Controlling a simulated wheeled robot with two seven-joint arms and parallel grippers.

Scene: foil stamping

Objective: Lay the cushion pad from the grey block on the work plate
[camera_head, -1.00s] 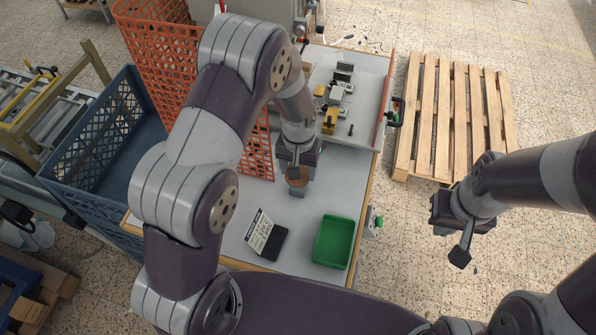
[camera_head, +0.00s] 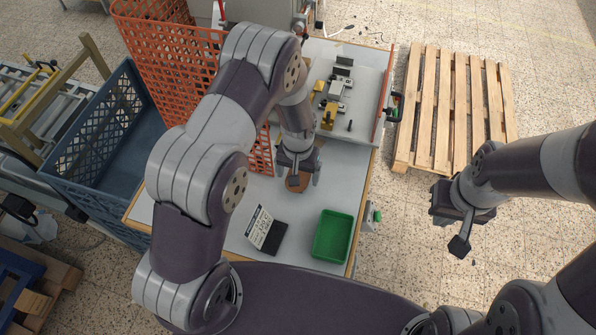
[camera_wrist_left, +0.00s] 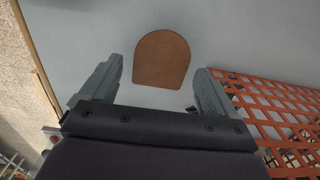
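A flat brown piece with one rounded end (camera_wrist_left: 161,60) lies on the light grey table. It partly shows in the head view (camera_head: 304,186), and I cannot tell whether it is the cushion pad. My left gripper (camera_wrist_left: 152,85) is open and empty, its fingers spread to either side below the piece in the wrist view; in the head view it hangs over the piece. My right gripper (camera_head: 459,228) is off the table at the right; its finger opening is hidden. A grey and yellow fixture (camera_head: 334,100) stands at the table's back; I cannot single out the grey block or work plate.
A green tray (camera_head: 333,236) and a dark block with a white printed card (camera_head: 266,232) are at the table's front. An orange mesh crate (camera_head: 170,65) stands close to my left arm. A blue crate (camera_head: 95,130) is further left. A wooden pallet (camera_head: 453,110) lies right.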

